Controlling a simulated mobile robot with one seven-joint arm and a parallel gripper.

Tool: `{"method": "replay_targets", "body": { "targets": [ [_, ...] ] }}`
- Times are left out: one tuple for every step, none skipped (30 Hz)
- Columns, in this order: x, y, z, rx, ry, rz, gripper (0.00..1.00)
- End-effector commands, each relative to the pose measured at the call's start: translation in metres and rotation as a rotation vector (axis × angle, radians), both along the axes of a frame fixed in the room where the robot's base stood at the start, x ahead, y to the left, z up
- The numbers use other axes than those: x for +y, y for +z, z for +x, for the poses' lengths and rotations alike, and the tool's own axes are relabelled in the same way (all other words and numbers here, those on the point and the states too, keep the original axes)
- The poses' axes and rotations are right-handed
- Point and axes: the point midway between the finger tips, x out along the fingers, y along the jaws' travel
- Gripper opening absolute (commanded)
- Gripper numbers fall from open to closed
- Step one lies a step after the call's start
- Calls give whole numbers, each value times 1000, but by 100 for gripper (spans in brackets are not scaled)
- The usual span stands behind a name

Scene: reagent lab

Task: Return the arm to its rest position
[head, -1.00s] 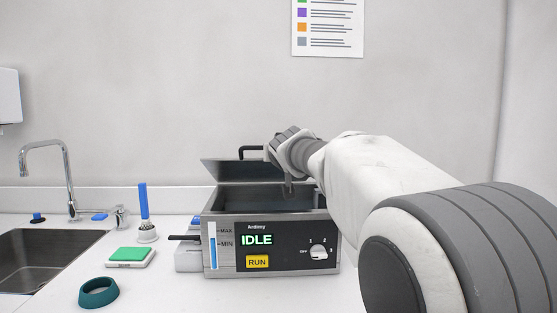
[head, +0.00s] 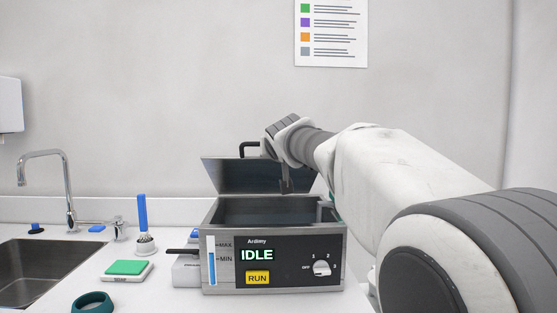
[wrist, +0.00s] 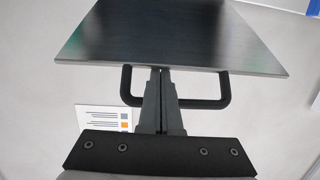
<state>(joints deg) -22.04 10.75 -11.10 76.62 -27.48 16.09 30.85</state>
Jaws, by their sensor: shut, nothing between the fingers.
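My gripper (wrist: 161,74) is shut with nothing in it. In the wrist view its fingers point at the bath's raised metal lid (wrist: 170,35), with the lid's black handle (wrist: 222,100) behind them. In the head view my gripper (head: 286,190) hangs over the open water bath (head: 219,285), in front of the raised lid (head: 240,177). I cannot tell whether the fingers touch the lid. My white arm (head: 370,175) reaches in from the right. The bath's display reads IDLE, above a yellow RUN button (head: 257,278).
Left of the bath are a green-topped pad (head: 128,268), a teal ring (head: 93,302), a blue-handled brush in a holder (head: 145,243), a faucet (head: 66,190) and a sink (head: 40,270). A poster (head: 331,35) hangs on the wall.

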Motion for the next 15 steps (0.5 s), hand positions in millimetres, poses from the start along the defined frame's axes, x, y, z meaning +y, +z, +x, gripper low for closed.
{"method": "replay_targets", "body": {
  "targets": [
    [-1,7,-12,-10,1,3,0],
    [-1,8,-17,-10,1,2,0],
    [-2,11,-25,-10,0,1,0],
    [-2,13,-30,-11,0,2,0],
    [-3,15,-35,-12,-1,1,0],
    [-4,17,-41,-10,-2,0,0],
    [-4,19,-46,-11,-3,0,0],
    [-4,20,-50,-11,-3,0,0],
    [-4,22,-56,-12,-3,-1,0],
    [-4,23,-59,-11,-4,0,0],
    [-4,24,-62,-9,-4,0,0],
    [-4,25,-66,-9,-4,0,0],
    [-5,26,-69,-9,-4,-1,0],
    [-5,27,-70,-9,-5,-2,0],
    [-5,27,-72,-9,-4,-3,0]
  ]
}}
